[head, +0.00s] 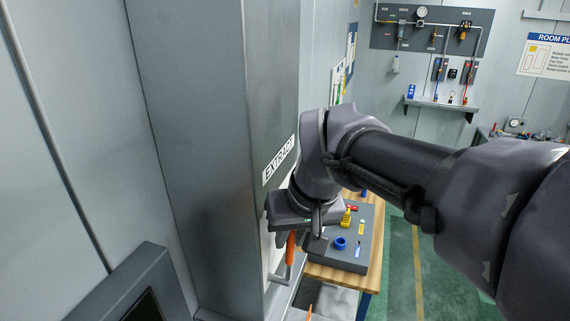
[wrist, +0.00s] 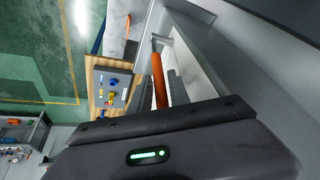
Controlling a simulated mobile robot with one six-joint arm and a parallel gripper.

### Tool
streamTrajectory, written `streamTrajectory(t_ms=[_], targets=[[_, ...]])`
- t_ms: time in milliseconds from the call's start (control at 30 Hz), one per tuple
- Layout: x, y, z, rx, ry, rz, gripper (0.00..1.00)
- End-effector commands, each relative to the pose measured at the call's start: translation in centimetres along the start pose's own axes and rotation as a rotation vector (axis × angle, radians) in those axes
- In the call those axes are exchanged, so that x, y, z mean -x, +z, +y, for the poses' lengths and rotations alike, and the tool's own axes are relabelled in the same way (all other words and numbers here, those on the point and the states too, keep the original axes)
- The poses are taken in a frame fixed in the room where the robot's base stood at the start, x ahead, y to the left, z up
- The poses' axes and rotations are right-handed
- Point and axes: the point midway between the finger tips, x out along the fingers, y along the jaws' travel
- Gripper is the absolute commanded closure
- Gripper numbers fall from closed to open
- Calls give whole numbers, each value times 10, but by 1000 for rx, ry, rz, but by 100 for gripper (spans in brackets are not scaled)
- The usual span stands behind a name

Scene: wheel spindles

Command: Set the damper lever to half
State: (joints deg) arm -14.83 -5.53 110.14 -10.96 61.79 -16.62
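The damper lever has an orange handle (head: 290,248), low on the side of a grey duct marked EXTRACT (head: 279,160). A thin metal rod shows below the handle. The handle (wrist: 159,80) also shows in the wrist view, running down to the dark edge of my gripper's body. My gripper (head: 304,222) is right at the upper end of the handle in the head view. In the wrist view a grey finger-like bar lies just right of the handle. The handle's upper end is hidden, so I cannot tell whether my gripper touches or holds it.
A wooden bench (head: 376,240) stands behind and right of the lever, carrying a grey control box (head: 345,252) with blue, yellow and red parts. A wall panel (head: 385,38) with gauges and a small shelf (head: 440,104) are farther back. Green floor is clear at right.

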Motion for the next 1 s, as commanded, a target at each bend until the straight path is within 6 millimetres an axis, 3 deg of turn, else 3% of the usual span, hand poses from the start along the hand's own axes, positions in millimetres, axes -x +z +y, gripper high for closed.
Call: streamTrajectory(t_ms=[33,100,1000], targets=[[0,0,0,0,0,0,88],[0,0,0,0,0,0,100],[0,0,0,0,0,0,100]])
